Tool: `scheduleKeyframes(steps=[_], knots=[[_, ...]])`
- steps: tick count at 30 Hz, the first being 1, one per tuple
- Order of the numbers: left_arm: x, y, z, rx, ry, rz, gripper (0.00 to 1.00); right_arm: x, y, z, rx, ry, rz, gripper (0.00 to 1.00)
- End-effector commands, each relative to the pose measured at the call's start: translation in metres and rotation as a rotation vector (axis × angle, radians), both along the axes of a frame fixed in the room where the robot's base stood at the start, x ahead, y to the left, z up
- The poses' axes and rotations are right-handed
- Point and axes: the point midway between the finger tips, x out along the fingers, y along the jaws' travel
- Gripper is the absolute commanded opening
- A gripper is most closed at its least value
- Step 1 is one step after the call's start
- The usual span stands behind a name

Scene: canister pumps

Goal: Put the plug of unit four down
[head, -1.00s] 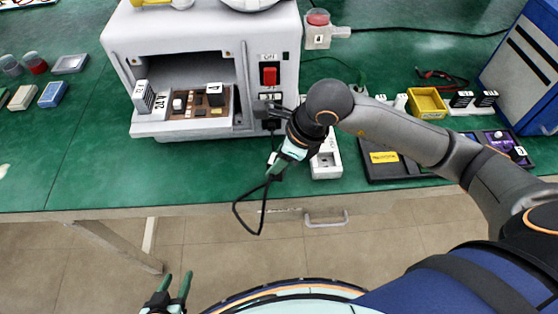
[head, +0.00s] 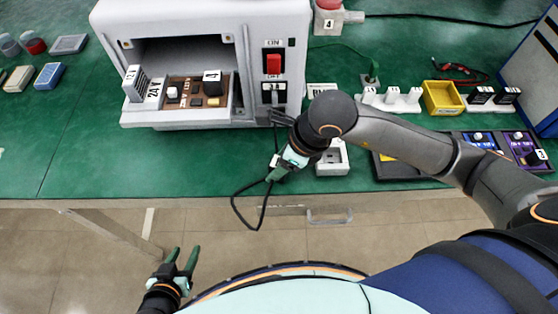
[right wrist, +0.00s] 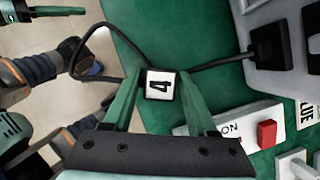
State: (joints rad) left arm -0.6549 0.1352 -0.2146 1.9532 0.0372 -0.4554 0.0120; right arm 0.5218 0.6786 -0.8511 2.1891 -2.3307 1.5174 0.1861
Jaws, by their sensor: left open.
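A plug with a white label "4" (right wrist: 160,84) sits between the green fingers of my right gripper (right wrist: 162,76) in the right wrist view. The fingers touch both its sides. In the head view my right gripper (head: 275,174) holds it near the front edge of the green table (head: 90,170); the plug itself is hard to make out there. A black cord (head: 258,215) loops from it over the table edge. My left gripper (head: 183,262) is open and empty, over the floor in front of the table.
A white machine (head: 118,22) with a red switch (head: 274,63) stands behind the right gripper. A white socket box (head: 333,160) is just right of it, partly behind my arm. A yellow bin (head: 443,98) is further right. The table left of the right gripper is clear.

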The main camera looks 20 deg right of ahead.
Motion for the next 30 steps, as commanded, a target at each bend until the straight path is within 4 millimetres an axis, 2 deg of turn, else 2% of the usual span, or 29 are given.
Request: scheduleKeyframes(steps=[1, 4, 11, 15, 30], knots=[[0.000, 0.000, 0.000, 0.000, 0.000, 0.000, 0.50, 0.000, 0.000, 0.000, 0.000, 0.000, 0.000, 0.65], [-0.001, 0.000, 0.000, 0.000, 0.001, -0.001, 0.50, 0.000, 0.000, 0.000, 0.000, 0.000, 0.000, 0.74], [0.000, 0.000, 0.001, 0.000, 0.000, -0.001, 0.50, 0.000, 0.000, 0.001, 0.000, 0.000, 0.000, 0.74], [0.000, 0.000, 0.006, 0.000, -0.004, 0.000, 0.50, 0.000, -0.001, 0.008, 0.000, -0.001, 0.000, 0.74], [-0.006, 0.006, 0.009, 0.006, -0.001, 0.009, 0.50, -0.023, -0.031, 0.099, -0.001, -0.004, -0.002, 0.74]])
